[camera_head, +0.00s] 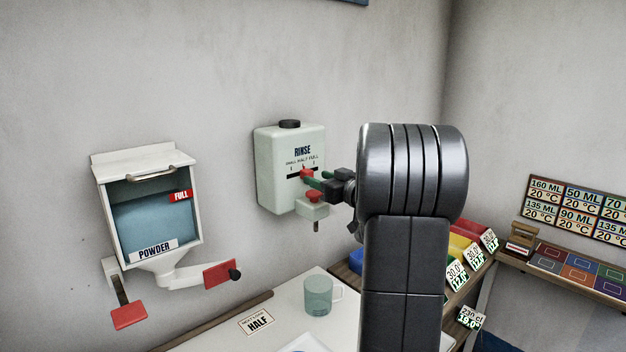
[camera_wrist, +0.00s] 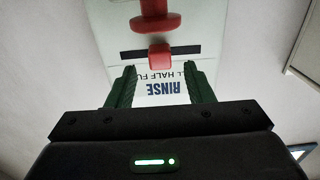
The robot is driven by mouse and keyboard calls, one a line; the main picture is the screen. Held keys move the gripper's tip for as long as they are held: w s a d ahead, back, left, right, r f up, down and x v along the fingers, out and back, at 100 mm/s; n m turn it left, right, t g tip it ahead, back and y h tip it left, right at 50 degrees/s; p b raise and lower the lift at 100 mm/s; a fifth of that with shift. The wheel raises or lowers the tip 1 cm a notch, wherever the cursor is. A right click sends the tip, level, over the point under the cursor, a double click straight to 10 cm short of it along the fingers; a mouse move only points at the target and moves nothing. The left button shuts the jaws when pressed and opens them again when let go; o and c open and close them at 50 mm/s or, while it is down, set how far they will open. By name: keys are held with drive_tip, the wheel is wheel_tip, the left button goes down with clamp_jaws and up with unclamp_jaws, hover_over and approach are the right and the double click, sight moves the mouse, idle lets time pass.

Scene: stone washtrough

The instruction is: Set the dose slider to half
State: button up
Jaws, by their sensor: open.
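The pale green RINSE dispenser (camera_head: 290,150) is on the wall. Its red slider knob (camera_head: 306,173) sits in a dark horizontal slot below the lettering SMALL HALF FULL. In the wrist view the knob (camera_wrist: 160,55) appears near the middle of the slot (camera_wrist: 130,54). My gripper (camera_head: 316,181) is open in front of the dispenser. In the wrist view its green fingers (camera_wrist: 161,72) are apart, one on each side of the knob's line, with clear gaps. Whether the fingertips reach the knob's depth is hard to tell.
A red button (camera_head: 314,195) on the dispenser's spout is just below my fingers; it also shows in the wrist view (camera_wrist: 155,20). A POWDER dispenser (camera_head: 150,210) hangs left. A cup (camera_head: 318,294) and a HALF card (camera_head: 258,321) are on the counter. Colored bins (camera_head: 465,245) stand right.

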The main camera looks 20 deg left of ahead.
sight(310, 175)
drive_tip(key=b+v, duration=0.1)
drive_tip(key=v, duration=0.9)
drive_tip(key=shift+a, duration=0.1)
drive_tip(key=p+x, duration=0.2)
drive_tip(key=x, duration=1.1)
drive_tip(key=shift+w+a, duration=0.2)
drive_tip(key=shift+a, duration=0.1)
drive_tip(key=shift+s+a, duration=0.1)
drive_tip(key=shift+s, duration=0.15)
